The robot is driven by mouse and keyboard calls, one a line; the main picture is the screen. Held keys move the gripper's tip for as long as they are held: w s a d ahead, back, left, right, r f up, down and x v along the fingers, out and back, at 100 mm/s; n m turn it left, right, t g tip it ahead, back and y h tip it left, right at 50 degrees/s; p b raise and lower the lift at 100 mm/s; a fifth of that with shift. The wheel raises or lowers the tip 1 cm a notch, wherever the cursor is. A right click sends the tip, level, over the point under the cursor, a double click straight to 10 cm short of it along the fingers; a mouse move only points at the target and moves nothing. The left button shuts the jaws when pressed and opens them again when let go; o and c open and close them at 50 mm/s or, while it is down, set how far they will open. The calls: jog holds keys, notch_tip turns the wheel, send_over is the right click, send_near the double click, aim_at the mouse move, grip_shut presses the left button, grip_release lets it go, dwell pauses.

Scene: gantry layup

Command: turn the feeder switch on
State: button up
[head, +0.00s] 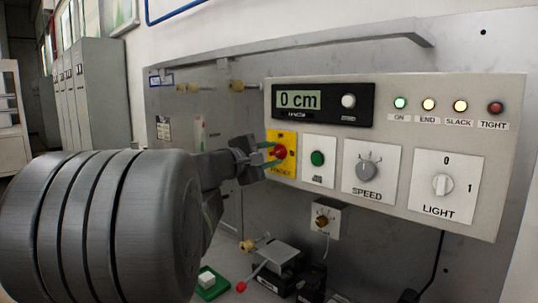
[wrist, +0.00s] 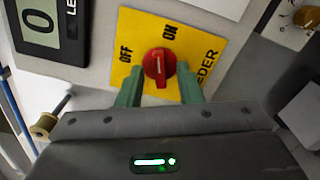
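The feeder switch is a red rotary knob (head: 279,152) on a yellow plate (head: 288,138), at the left end of the control panel. In the wrist view the knob (wrist: 160,64) sits below the ON label, with OFF to its left. Its raised grip stands roughly upright in that picture; I cannot tell which label it points to. My gripper (head: 268,155) is at the plate. In the wrist view its two green fingers (wrist: 159,82) stand apart on either side of the knob's lower part, with small gaps visible. The gripper's contact depth is unclear.
A green button (head: 317,158), the SPEED dial (head: 368,168) and the LIGHT switch (head: 442,184) lie to the right on the panel. The display (head: 298,101) above reads 0 cm. A small box with a brass knob (head: 322,220) hangs below.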

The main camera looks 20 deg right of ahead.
grip_shut()
jog(key=m+b, duration=0.1)
jog(key=b, duration=0.2)
jog(key=shift+f, duration=0.3)
jog(key=m+b, duration=0.1)
jog(key=b, duration=0.1)
jog(key=m+b, duration=0.2)
jog(key=b, duration=0.1)
jog(key=shift+r, duration=0.25)
grip_release()
jog(key=shift+a, duration=0.1)
